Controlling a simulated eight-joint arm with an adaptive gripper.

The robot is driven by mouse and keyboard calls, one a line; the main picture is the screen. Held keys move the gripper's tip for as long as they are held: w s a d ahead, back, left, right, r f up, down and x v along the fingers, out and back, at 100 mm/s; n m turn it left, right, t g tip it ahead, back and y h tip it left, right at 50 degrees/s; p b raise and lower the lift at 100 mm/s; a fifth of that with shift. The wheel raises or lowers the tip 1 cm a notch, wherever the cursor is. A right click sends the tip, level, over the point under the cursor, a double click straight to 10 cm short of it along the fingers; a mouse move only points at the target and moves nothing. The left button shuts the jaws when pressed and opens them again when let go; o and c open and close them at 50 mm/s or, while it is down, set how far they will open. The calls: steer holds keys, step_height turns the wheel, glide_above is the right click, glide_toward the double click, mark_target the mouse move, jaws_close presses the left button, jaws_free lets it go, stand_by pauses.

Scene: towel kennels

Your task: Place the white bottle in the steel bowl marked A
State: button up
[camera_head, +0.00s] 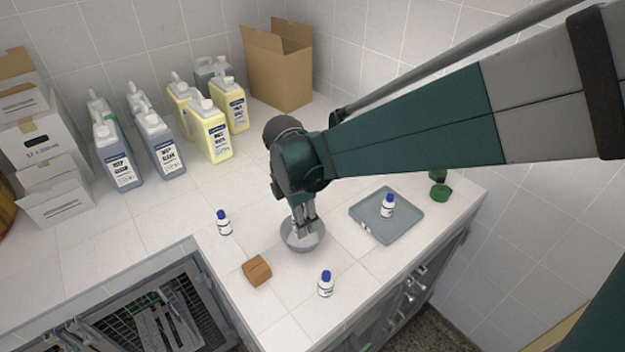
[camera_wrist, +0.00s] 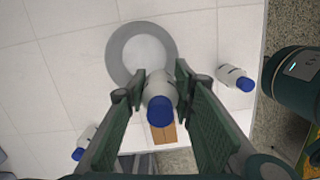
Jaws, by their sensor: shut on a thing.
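My gripper (camera_head: 304,218) points down above the round steel bowl (camera_head: 303,244). In the wrist view, my gripper (camera_wrist: 158,84) is shut on a white bottle (camera_wrist: 160,86) with a blue cap. The cap faces the wrist camera. In this view the bottle overlaps the near part of the steel bowl's rim (camera_wrist: 118,48). In the head view the fingers mostly hide the held bottle. I cannot tell whether it touches the bowl. No letter on the bowl is readable.
Similar blue-capped bottles stand left of the bowl (camera_head: 224,224), in front of it (camera_head: 326,286) and on a grey tray (camera_head: 372,228) at the right. A brown block (camera_head: 257,271) lies front left. Several jugs (camera_head: 210,138) and cardboard boxes (camera_head: 278,68) stand behind.

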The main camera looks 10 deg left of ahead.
steer(key=shift+f, duration=0.1)
steer(key=shift+f, duration=1.95)
steer(key=shift+f+b, duration=0.5)
steer(key=shift+f, duration=0.15)
steer(key=o, duration=0.9)
steer(key=shift+r, duration=0.25)
